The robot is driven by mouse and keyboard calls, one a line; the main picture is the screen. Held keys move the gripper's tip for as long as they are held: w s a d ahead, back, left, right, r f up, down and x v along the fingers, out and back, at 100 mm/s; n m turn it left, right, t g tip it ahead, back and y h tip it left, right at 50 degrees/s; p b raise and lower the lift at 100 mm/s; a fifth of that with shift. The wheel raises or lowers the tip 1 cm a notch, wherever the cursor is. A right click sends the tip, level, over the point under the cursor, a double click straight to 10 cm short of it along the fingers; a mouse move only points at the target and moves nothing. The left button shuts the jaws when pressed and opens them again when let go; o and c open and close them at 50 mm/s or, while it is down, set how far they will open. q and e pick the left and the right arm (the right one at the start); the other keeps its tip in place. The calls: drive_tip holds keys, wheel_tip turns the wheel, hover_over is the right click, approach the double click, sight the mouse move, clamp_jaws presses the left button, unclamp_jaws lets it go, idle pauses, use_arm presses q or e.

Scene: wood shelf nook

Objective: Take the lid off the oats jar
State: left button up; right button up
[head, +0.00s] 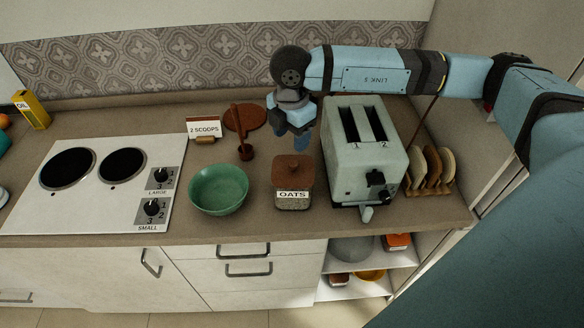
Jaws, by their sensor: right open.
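The oats jar (293,202) stands upright on the counter, with a white label reading OATS on its front. Its brown lid (293,168) with a small knob sits on top of the jar. My right gripper (291,133) hangs fingers down, above and behind the jar in the picture, apart from the lid. Its blue fingers are open and I see nothing between them. My left gripper is not in view.
A toaster (350,177) stands close right of the jar, under my right arm. A green bowl (218,189) is at left, with a scoop (245,153), a 2 SCOOPS card (203,127) and a brown disc (258,115) behind. A cooktop (95,205) lies further left.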

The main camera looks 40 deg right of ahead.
hover_over(293, 162)
drive_tip(key=f, duration=0.4)
drive_tip(key=shift+a+f, duration=0.1)
drive_tip(key=shift+a, duration=0.1)
wheel_tip(293, 162, down, 4)
drive_tip(key=shift+s+d+f+p, duration=0.1)
drive_tip(key=shift+d+p, duration=0.05)
drive_tip(key=shift+p, duration=1)
drive_tip(key=shift+f, duration=0.5)
drive_tip(key=c, duration=1)
